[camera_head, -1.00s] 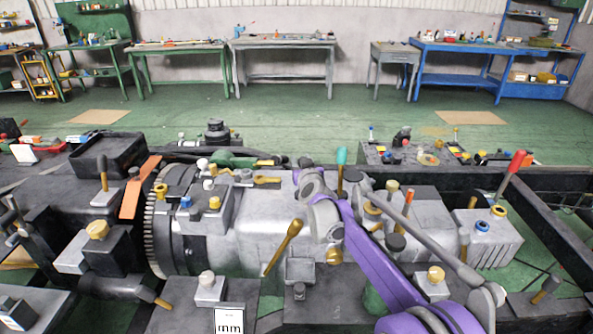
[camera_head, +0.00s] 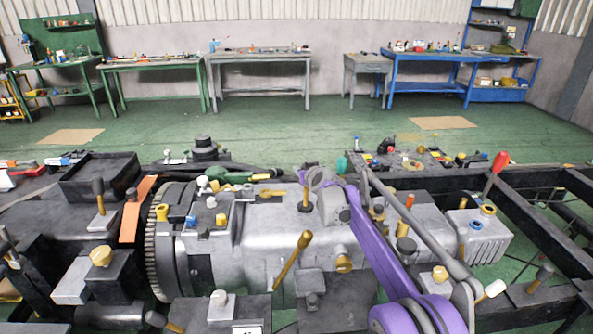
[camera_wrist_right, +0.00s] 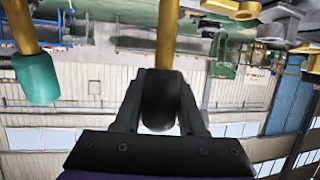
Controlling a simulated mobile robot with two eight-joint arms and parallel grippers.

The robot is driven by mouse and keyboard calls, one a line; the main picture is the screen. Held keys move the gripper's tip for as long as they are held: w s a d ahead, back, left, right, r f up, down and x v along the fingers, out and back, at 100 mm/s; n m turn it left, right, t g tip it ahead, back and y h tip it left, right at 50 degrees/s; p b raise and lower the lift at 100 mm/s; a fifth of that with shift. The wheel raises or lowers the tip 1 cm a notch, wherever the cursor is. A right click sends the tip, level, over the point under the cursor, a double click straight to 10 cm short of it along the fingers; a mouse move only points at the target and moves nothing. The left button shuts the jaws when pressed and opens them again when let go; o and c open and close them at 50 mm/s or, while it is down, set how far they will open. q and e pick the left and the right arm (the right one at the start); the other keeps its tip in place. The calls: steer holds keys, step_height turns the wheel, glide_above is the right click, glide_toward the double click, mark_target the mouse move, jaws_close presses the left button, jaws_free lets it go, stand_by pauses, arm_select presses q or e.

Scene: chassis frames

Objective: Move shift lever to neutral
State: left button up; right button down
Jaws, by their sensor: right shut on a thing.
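A lever with a black knob (camera_wrist_right: 160,100) and brass shaft (camera_wrist_right: 168,35) stands on the grey gearbox housing (camera_head: 260,235). My right gripper (camera_wrist_right: 160,90) is shut on the black knob, with one finger on each side. In the head view my right gripper (camera_head: 308,184) is at the black-knobbed lever (camera_head: 304,202) on top of the housing, partly hiding it. The lever looks close to upright. My left gripper is not in view.
A long brass lever (camera_head: 292,258) leans in front of the housing. A red-knobbed lever (camera_head: 495,170) stands at the right on the black frame (camera_head: 540,215). Several small yellow-capped fittings crowd the housing. Benches (camera_head: 258,60) stand far back behind open green floor.

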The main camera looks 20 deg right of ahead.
steer(key=shift+a, duration=0.1)
steer(key=c, duration=0.5)
jaws_free()
steer(key=shift+s, duration=0.1)
steer(key=v, duration=1)
steer(key=shift+s+r+p, duration=0.2)
steer(key=shift+s+p, duration=0.1)
steer(key=shift+p, duration=0.1)
